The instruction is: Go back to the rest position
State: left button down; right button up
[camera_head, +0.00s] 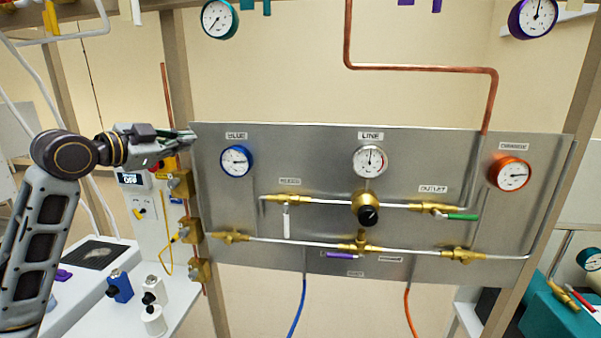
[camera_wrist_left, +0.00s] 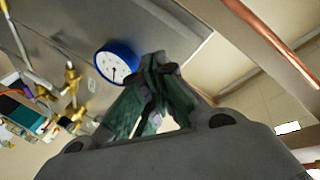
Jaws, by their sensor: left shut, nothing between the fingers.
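My left gripper (camera_head: 188,138) is shut and empty, held out in front of the left edge of the metal panel (camera_head: 330,150). In the left wrist view its green-padded fingers (camera_wrist_left: 158,68) come together at the tips, beside the blue gauge (camera_wrist_left: 117,62) in the picture. In the head view the blue gauge (camera_head: 236,161) is on the panel, to the right of the fingertips. I cannot tell whether the fingers touch the panel. My right gripper is not in view.
The panel carries a white gauge (camera_head: 369,161), an orange gauge (camera_head: 510,173), brass valves and a black knob (camera_head: 368,215). A wooden post (camera_head: 182,90) stands behind the left gripper. A white bench (camera_head: 170,300) with small bottles is at lower left. A teal box (camera_head: 550,312) is at lower right.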

pick_arm(q)
jog(key=s+d+f+n+g+y, duration=0.1)
jog(key=s+d+f+n+g, duration=0.1)
jog(key=f, duration=0.9)
jog(key=s+d+f+n+g+y, duration=0.1)
jog(key=s+d+f, duration=0.1)
jog(key=f, duration=1)
jog(key=s+d+f+n+g+y, duration=0.2)
jog(key=f, duration=0.9)
jog(key=s+f+n+g+y, duration=0.2)
jog(key=s+f+n+g, duration=0.1)
jog(key=s+f, duration=0.9)
jog(key=s+f+n+g+y, duration=0.1)
jog(key=s+f+n+g, duration=0.25)
jog(key=s+f, duration=1.1)
jog(key=f, duration=1.2)
jog(key=s+f, duration=0.2)
jog(key=f, duration=1.3)
jog(key=s+a+f+g, duration=0.1)
jog(key=s+a+f, duration=0.1)
jog(key=s+f, duration=0.8)
jog(key=s+a+f+g, duration=0.1)
jog(key=s+a+f, duration=0.1)
jog(key=s+f, duration=0.8)
jog(key=s, duration=0.2)
jog(key=shift+s+a+f, duration=0.3)
jog(key=shift+a, duration=0.05)
